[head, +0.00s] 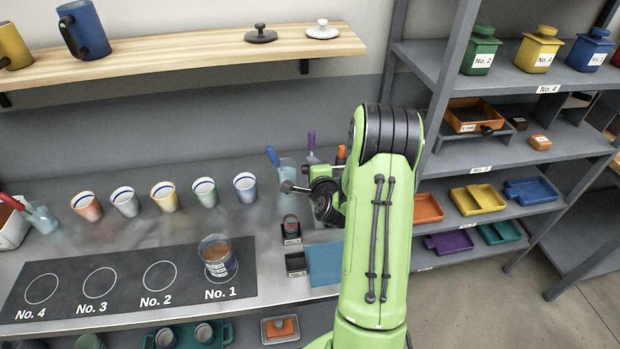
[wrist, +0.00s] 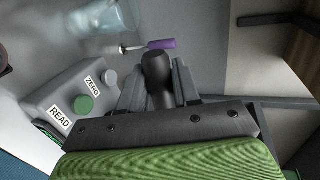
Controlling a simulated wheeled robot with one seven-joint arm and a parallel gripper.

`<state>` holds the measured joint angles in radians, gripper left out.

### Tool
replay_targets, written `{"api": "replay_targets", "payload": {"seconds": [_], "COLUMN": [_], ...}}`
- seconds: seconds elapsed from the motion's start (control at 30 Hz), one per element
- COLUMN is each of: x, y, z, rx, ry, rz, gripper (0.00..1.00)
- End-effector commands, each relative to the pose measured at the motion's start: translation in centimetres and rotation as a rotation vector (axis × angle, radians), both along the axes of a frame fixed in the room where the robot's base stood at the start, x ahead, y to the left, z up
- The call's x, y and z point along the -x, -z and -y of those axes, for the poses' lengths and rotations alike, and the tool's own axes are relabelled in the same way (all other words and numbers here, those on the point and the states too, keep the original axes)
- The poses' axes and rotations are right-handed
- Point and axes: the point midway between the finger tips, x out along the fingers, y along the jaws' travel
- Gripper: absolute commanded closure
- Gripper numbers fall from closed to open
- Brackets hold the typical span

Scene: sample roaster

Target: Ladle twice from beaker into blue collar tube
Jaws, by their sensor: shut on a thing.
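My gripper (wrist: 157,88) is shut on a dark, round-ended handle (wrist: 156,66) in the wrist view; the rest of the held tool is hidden. In the head view my arm hides most of the gripper. A clear glass beaker (head: 217,250) with brown contents and a label stands on circle No. 1. A pale clear vessel (head: 288,175) stands near my gripper, with a blue handle (head: 272,156) at it. A blurred clear vessel (wrist: 105,18) also shows in the wrist view. I cannot make out a blue collar tube.
A grey device (wrist: 75,95) with READ and ZERO buttons lies beside my gripper. A purple-handled tool (wrist: 160,44) is just beyond the fingertips. Several cups (head: 164,196) line the counter's back. The mat's (head: 130,262) other circles are empty. A small dark holder (head: 291,228) stands right of the mat.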

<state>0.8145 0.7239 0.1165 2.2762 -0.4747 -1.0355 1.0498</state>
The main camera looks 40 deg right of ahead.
Motion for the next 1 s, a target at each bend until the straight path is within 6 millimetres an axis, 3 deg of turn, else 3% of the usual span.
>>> {"api": "replay_targets", "payload": {"seconds": [0.6,1.0], "x": [1.5,3.4], "y": [-8.8,-12.8], "z": [2.7,6.0], "rx": [-0.420,-0.713], "ry": [0.001,0.001], "rz": [0.245,0.412], "gripper": [1.00,1.00]}}
